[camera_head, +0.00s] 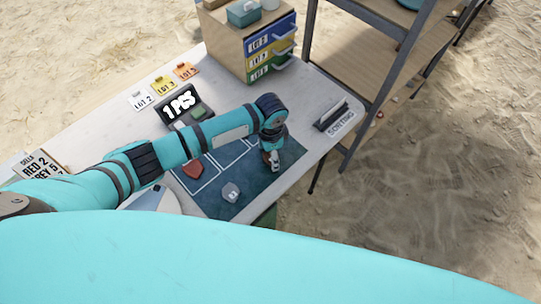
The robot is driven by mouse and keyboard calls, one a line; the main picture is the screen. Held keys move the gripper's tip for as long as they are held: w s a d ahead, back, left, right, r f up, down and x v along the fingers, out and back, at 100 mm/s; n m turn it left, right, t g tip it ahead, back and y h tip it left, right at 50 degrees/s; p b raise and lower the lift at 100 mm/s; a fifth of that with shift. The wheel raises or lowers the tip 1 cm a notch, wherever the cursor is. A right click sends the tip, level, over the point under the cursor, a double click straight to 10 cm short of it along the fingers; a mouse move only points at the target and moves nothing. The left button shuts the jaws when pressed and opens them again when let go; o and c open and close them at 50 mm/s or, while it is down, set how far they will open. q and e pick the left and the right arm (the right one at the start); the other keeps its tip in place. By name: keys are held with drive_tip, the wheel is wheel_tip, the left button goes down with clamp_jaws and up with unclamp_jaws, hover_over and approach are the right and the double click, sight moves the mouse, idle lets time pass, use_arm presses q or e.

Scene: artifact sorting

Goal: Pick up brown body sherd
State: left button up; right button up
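My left arm reaches in from the left across the table. Its gripper (271,163) points down over the right part of the dark blue mat (250,177); it is small here, and I cannot tell whether its fingers are open or shut or hold anything. A reddish-brown sherd (193,169) lies on the mat left of the gripper, partly beside my arm. A grey sherd (231,192) with a pale mark lies nearer, left of and below the gripper. I cannot make out any sherd under the gripper. My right gripper is not in view.
A wooden drawer unit (227,50) with blue, yellow and green drawers stands at the back. A "SORTING" sign (341,122) sits at the right edge, close to a metal-framed shelf (385,62).

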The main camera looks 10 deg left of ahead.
use_arm(q)
drive_tip(key=c, duration=0.6)
drive_tip(key=shift+c, duration=0.2)
